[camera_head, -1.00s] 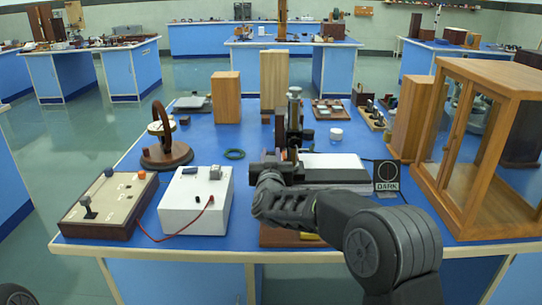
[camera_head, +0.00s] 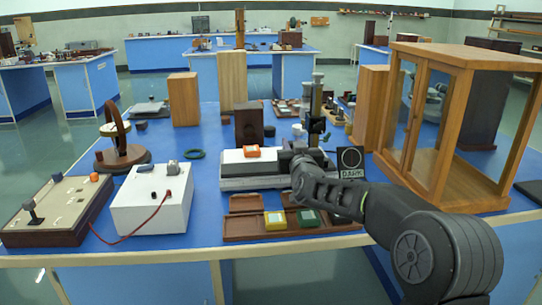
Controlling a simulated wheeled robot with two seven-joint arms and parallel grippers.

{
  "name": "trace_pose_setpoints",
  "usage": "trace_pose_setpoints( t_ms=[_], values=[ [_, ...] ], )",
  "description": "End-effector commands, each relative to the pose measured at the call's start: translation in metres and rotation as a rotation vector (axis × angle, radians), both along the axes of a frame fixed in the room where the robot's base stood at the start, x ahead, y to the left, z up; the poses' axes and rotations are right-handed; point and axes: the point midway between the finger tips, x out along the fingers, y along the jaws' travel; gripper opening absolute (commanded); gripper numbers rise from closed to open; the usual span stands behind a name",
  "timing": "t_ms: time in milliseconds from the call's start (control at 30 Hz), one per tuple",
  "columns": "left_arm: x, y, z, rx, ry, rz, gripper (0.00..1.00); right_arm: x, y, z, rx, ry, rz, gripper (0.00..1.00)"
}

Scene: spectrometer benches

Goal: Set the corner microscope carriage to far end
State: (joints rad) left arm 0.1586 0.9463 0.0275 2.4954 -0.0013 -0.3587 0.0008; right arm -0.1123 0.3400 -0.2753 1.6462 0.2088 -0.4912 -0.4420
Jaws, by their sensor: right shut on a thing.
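The corner microscope (camera_head: 315,105) is a dark upright column with a grey tube, standing at the right end of its long white-topped bed (camera_head: 236,170). Its carriage, low at the column's foot, is mostly hidden by my right gripper. My right gripper (camera_head: 289,157) reaches in from the right and is shut at the carriage. The exact contact is too small and covered to see. An orange block with a pale top (camera_head: 251,151) sits on the bed's white top, left of the gripper. My left gripper is not in view.
A brown tray (camera_head: 240,226) with a yellow and a green block lies in front of the bed. A white box (camera_head: 150,205) with a red wire is at left. A DARK sign (camera_head: 350,162) and a glass-fronted wooden case (camera_head: 455,125) stand close on the right.

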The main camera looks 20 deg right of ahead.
Motion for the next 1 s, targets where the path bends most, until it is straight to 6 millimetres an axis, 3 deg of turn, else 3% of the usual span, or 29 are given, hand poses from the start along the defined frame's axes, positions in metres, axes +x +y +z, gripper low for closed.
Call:
trace_pose_setpoints(
  t_ms=[433,467,700,1000],
  values=[
    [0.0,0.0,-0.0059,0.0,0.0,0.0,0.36,-0.003,-0.0124,0.0003,0.0,0.001,-0.002,0.0],
    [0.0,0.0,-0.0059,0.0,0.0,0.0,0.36,-0.003,-0.0127,0.0003,0.0,0.001,-0.002,0.24],
    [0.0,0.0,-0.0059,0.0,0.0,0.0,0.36,-0.0028,-0.0117,0.0005,0.0,0.0,-0.001,0.44],
    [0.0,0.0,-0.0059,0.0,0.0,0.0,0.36,-0.0034,-0.0095,0.0006,0.001,0.001,0.002,0.45]
  ],
)
